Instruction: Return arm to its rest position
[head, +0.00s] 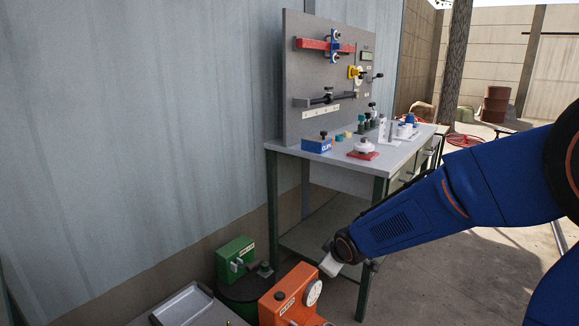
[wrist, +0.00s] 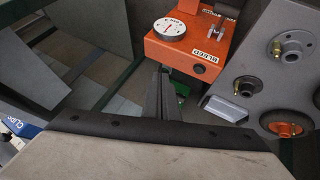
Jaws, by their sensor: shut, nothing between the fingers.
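My blue arm reaches in from the right in the head view. My gripper (head: 334,266) is at its end, just above and right of the orange box with a round dial (head: 290,293). In the wrist view the fingers of my gripper (wrist: 161,88) are together, with nothing between them. The orange box (wrist: 190,45) lies beyond the fingertips there. I cannot tell from these views whether the fingers touch it. The lower end of the gripper is partly hidden in the head view.
A green box (head: 236,257) and a metal tray (head: 183,304) are left of the orange box. A grey plate with round fittings (wrist: 285,70) is at right in the wrist view. Open ground lies right.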

